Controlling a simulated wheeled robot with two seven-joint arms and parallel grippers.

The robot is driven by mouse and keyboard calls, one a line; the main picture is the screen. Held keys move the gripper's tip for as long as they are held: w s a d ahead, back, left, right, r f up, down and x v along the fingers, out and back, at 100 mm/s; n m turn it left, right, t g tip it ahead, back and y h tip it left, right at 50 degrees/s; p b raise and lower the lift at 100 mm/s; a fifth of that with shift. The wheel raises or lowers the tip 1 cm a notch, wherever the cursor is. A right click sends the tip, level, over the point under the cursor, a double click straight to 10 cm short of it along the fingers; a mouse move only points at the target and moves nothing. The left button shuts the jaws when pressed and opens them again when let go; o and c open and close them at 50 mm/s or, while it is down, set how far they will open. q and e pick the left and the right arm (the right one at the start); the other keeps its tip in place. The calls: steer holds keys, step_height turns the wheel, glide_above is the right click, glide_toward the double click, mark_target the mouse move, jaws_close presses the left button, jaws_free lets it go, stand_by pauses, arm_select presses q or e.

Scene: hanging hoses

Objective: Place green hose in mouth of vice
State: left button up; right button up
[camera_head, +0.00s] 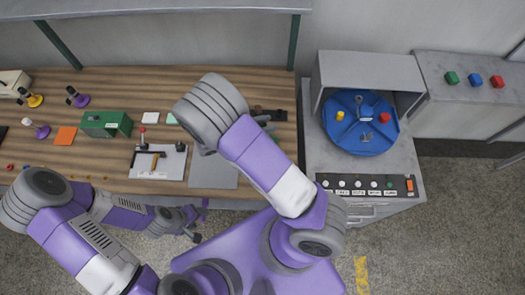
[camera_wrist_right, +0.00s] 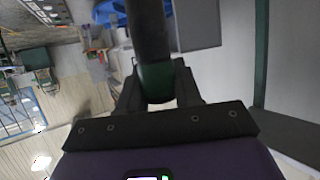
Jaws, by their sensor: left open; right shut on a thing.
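In the right wrist view, my right gripper (camera_wrist_right: 157,66) is shut on a thick dark hose with a green end, the green hose (camera_wrist_right: 157,84). The hose runs up out of the top of that view. In the head view my right arm hides most of this gripper and the hose. My left gripper (camera_head: 197,221) is open and empty, low in front of the workbench edge. I cannot make out the vice clearly; dark parts (camera_head: 279,116) show on the bench beside my right arm, but I cannot tell what they are.
The wooden workbench (camera_head: 100,85) holds a green box (camera_head: 106,123), a white board with a clamp-like tool (camera_head: 158,163) and a grey plate (camera_head: 214,173). To the right stands a grey machine with a blue round table (camera_head: 350,132). Coloured buttons (camera_head: 475,80) sit farther right.

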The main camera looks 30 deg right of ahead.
steer(key=shift+s+a+f, duration=0.1)
steer(key=shift+s, duration=0.3)
steer(key=shift+g, duration=0.3)
step_height(320, 180, down, 9)
steer(key=shift+s+f+b, duration=0.1)
steer(key=shift+b, duration=0.4)
steer(key=shift+f, duration=0.3)
jaws_close()
steer(key=shift+s+a+f+m, duration=0.1)
steer(key=shift+s+a+m, duration=0.05)
steer(key=shift+m, duration=0.15)
steer(key=o, duration=0.6)
jaws_free()
steer(key=o, duration=0.4)
steer(key=shift+f, duration=0.1)
